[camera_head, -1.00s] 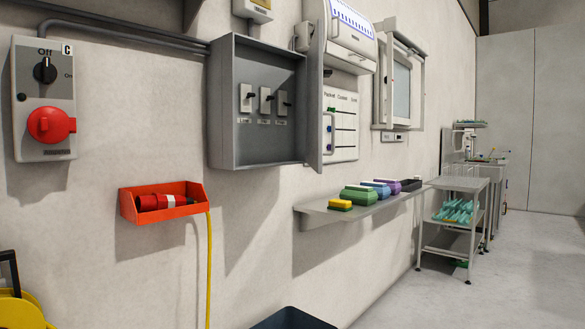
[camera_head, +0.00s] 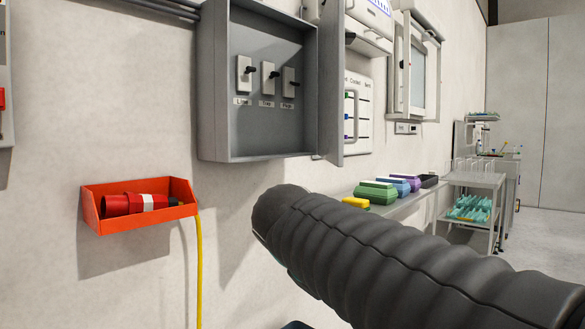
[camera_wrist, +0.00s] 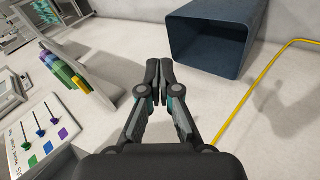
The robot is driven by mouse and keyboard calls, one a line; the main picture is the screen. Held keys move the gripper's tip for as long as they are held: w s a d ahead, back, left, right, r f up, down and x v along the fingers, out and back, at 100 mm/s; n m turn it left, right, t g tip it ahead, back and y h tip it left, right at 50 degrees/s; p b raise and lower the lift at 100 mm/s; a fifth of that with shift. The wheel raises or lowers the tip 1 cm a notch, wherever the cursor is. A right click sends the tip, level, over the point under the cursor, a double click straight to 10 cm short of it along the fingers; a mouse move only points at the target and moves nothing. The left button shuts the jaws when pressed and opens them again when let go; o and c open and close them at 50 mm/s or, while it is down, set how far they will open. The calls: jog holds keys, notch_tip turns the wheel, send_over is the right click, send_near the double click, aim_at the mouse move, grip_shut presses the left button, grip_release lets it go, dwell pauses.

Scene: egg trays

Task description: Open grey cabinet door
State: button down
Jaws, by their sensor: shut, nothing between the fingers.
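The grey cabinet (camera_head: 222,85) hangs on the wall in the head view, with several switches inside showing. Its door (camera_head: 331,80) stands open, swung out at the right side and seen nearly edge-on. My dark ribbed arm crosses the lower right of the head view, below the cabinet and door, touching neither as far as I can see. My gripper (camera_wrist: 159,76) shows in the wrist view with its fingers together and empty. It points down past the wall board toward the floor.
A red holder (camera_head: 140,220) with a red plug sits on the wall below the cabinet. A shelf with coloured boxes (camera_head: 376,192) and a trolley (camera_head: 470,181) lie right. The wrist view shows a dark blue bin (camera_wrist: 212,70), a yellow cable (camera_wrist: 250,92) and the wall board (camera_wrist: 22,160).

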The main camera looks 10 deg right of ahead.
jog(key=w+a+r+n+t+h+b, duration=0.2)
jog(key=w+a+r+h, duration=0.35)
jog(key=w+r, duration=0.7)
jog(key=a+r+m+h+b, duration=0.1)
jog(key=a+r+m+h, duration=0.3)
jog(key=a+r, duration=0.5)
jog(key=w+d+n+h+b, duration=0.1)
jog(key=w+d+b, duration=0.1)
jog(key=d, duration=0.9)
jog(key=shift+w+d+f+b, duration=0.25)
jog(key=shift+w+d+b, duration=0.05)
jog(key=shift+w, duration=0.4)
jog(key=shift+d+n, duration=0.15)
jog(key=shift+n, duration=0.15)
